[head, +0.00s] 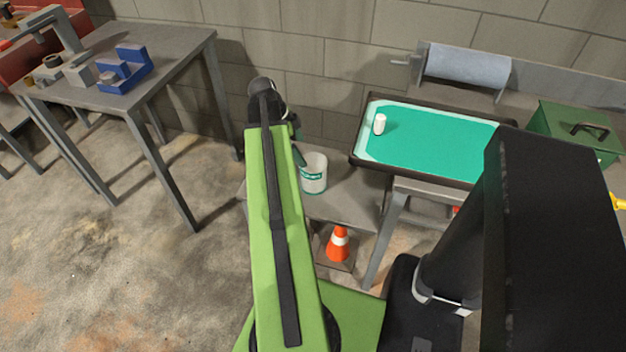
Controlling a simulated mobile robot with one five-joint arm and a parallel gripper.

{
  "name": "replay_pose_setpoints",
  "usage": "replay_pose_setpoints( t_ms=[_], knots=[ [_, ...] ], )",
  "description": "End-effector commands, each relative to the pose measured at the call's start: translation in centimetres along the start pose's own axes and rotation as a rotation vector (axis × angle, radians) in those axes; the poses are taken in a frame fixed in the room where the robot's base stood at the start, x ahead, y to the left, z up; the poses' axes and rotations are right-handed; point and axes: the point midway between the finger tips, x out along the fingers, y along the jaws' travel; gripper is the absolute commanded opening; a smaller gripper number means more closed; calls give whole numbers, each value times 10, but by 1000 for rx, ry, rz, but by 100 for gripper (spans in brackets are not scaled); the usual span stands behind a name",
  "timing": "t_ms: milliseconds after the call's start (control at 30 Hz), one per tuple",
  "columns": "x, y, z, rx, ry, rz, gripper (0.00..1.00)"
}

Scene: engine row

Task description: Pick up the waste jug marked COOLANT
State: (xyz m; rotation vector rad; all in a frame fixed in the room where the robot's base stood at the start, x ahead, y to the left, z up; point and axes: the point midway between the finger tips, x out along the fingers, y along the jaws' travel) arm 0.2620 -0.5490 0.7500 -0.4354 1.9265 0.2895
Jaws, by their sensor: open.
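A white round container (315,170) with a green label band stands upright on a low grey stand near the wall, in the middle of the head view. The lettering on the label is too small to read surely. My gripper (299,148) is at the far end of the arm, just left of and above the container in the picture. It is open, and only a dark and green part of it shows. I cannot tell whether it touches the container.
A tray with a green mat (440,145) and a small white cylinder (380,124) is to the right. A green toolbox (578,132) and blue paper roll (468,64) are beyond. An orange cone (338,243) stands below. A grey table (175,55) holds blue blocks, left.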

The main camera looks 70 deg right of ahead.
Motion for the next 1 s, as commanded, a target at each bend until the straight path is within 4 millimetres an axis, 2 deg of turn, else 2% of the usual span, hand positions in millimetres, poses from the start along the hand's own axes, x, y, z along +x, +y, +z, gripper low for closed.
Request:
replay_pose_setpoints(
  t_ms=[33, 100, 400, 667, 900, 1000],
  knots=[
    [20, 0, 4, 1, 0, 0, 100],
    [37, 0, 5, 0, 0, 0, 100],
    [98, 0, 4, -2, 0, 0, 100],
    [104, -1, 2, -4, 0, -1, 100],
    [144, -6, 4, -3, -1, -1, 100],
    [154, -6, 3, -4, -1, -1, 100]
  ],
)
